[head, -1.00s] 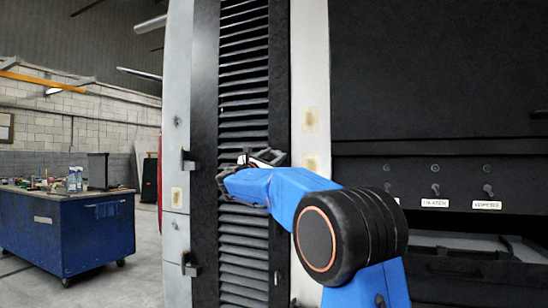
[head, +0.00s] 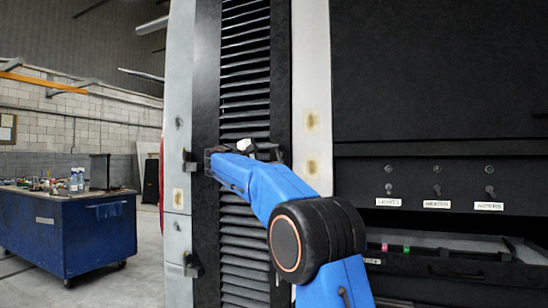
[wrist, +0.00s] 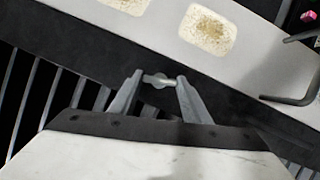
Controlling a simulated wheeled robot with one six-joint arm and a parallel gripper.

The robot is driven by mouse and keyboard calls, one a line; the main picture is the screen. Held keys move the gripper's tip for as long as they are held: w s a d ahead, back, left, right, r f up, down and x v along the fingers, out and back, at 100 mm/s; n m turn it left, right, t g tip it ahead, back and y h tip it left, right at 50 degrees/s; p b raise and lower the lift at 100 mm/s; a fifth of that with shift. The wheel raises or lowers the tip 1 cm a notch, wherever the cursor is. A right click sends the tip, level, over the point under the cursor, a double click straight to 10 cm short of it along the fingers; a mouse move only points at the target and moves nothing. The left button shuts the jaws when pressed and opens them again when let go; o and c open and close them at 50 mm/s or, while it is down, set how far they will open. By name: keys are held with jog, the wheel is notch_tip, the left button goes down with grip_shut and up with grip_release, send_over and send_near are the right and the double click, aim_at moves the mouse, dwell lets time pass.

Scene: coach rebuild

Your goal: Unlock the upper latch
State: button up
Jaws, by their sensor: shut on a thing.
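In the wrist view my gripper (wrist: 157,88) has its two grey fingers on either side of a small metal latch piece (wrist: 158,79). This piece sits on the black frame strip between the louvres and the white panel. The fingers are shut on it. In the head view my gripper (head: 268,149) is beside the right edge of the louvred door, at mid height. My wrist and the gripper body hide most of the upper latch there. I cannot tell from the pictures how far the latch is turned.
The louvred door (head: 244,90) has dark brackets on its left edge (head: 189,161). A white post (head: 311,70) with rusty patches stands to its right. Further right are labelled switches (head: 437,190) above an open compartment. A blue workbench (head: 68,235) stands at the far left.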

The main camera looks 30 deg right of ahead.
jog(key=shift+m+g+y, duration=0.3)
jog(key=shift+m+y, duration=0.2)
jog(key=shift+m, duration=1)
jog(key=o, duration=1)
jog(key=shift+o, duration=0.2)
jog(key=shift+a+r, duration=0.1)
jog(key=v, duration=1.7)
jog(key=shift+s+a, duration=0.1)
jog(key=shift+s, duration=0.05)
